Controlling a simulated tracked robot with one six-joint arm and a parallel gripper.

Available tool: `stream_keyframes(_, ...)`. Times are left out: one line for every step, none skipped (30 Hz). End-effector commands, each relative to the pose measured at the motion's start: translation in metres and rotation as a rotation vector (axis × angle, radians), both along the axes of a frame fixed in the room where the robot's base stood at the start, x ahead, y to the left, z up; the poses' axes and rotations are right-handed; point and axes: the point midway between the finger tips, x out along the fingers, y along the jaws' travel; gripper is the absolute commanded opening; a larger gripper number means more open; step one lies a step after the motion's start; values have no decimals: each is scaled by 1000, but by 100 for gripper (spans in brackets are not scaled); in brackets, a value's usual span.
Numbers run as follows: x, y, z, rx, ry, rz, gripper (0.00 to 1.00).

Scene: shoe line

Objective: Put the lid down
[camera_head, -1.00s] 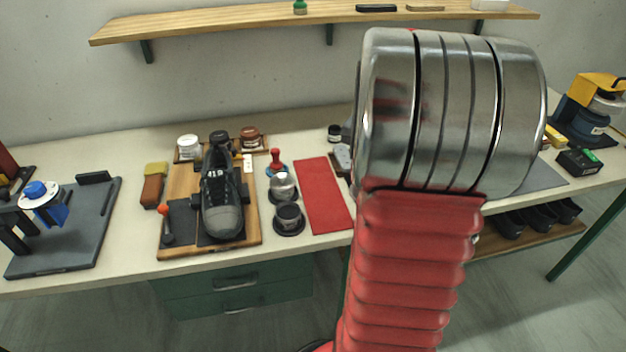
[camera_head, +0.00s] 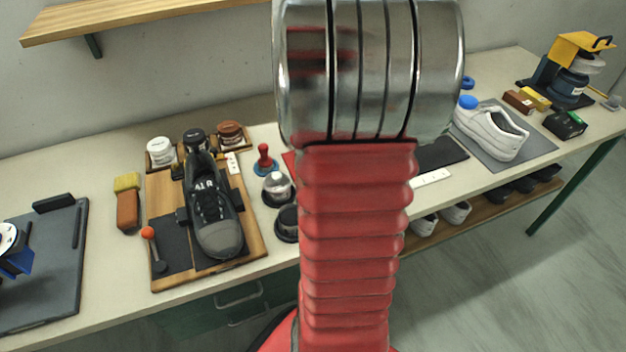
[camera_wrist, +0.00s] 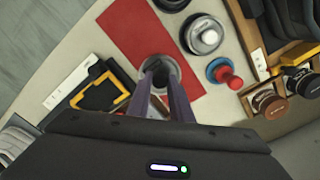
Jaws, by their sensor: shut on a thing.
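In the wrist view, my gripper (camera_wrist: 160,88) points down with its dark fingers close together on a round grey thing, which looks like the lid (camera_wrist: 171,65). The fingertips cover its middle, so I cannot tell its full shape or whether it touches anything below. It is seen against the end of the red mat (camera_wrist: 140,30) and the pale bench. In the head view my arm hides both gripper and lid.
A silver-domed jar (camera_head: 277,187), a red-handled stamp (camera_head: 264,158) and a black jar (camera_head: 287,222) stand left of my arm. A dark shoe (camera_head: 213,210) lies on a wooden board (camera_head: 158,200). A white shoe (camera_head: 492,130) rests on a grey mat at right.

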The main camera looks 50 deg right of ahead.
Motion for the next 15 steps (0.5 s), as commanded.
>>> stream_keyframes(-1,-1,0,0,0,-3,0)
stream_keyframes(-1,-1,0,0,0,-3,0)
stream_keyframes(-1,-1,0,0,0,-4,0)
stream_keyframes(-2,-1,0,0,0,-5,0)
stream_keyframes(-2,-1,0,0,0,-5,0)
stream_keyframes(-2,-1,-1,0,0,-5,0)
stream_keyframes(-2,-1,-2,0,0,-6,0)
stream_keyframes(-2,-1,-3,1,0,-6,0)
stream_keyframes(-2,-2,-7,1,1,-6,0)
stream_keyframes(-2,-1,-10,2,1,-6,0)
stream_keyframes(-2,-1,-14,2,1,-6,0)
stream_keyframes(-3,-1,-20,2,3,-6,0)
stream_keyframes(-3,-1,-25,3,3,-6,0)
stream_keyframes(-3,-1,-30,3,3,-6,0)
stream_keyframes(-3,-1,-37,3,3,-6,0)
